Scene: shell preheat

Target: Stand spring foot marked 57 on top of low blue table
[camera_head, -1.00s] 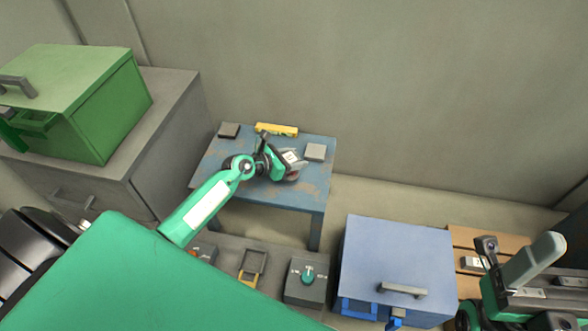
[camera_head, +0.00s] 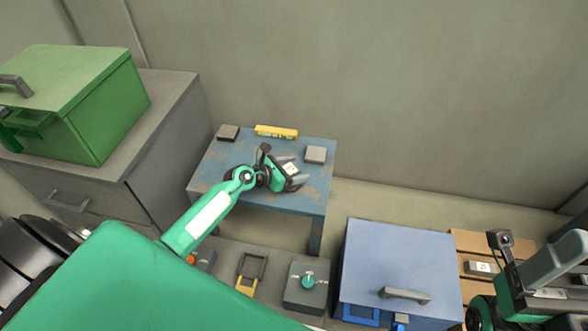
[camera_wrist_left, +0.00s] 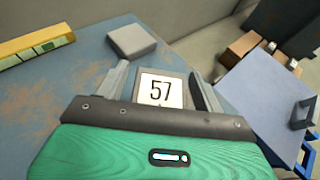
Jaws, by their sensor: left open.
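The spring foot marked 57 (camera_wrist_left: 160,88) shows its white numbered face between the fingers of my left gripper (camera_wrist_left: 160,80) in the left wrist view. The fingers stand apart on either side of it. In the head view my left gripper (camera_head: 297,178) is over the right part of the low blue table (camera_head: 230,165), with the foot's white label (camera_head: 290,168) beside the fingers. The foot's underside is hidden, so I cannot tell whether it touches the tabletop. My right arm is at the right edge; its fingers cannot be made out.
A grey block (camera_head: 316,154), a dark block (camera_head: 228,132) and a yellow item (camera_head: 276,132) are on the blue table. A blue box (camera_head: 396,262) stands to the right, by wooden slats (camera_head: 490,243). A green box (camera_head: 80,105) sits on a grey cabinet at left.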

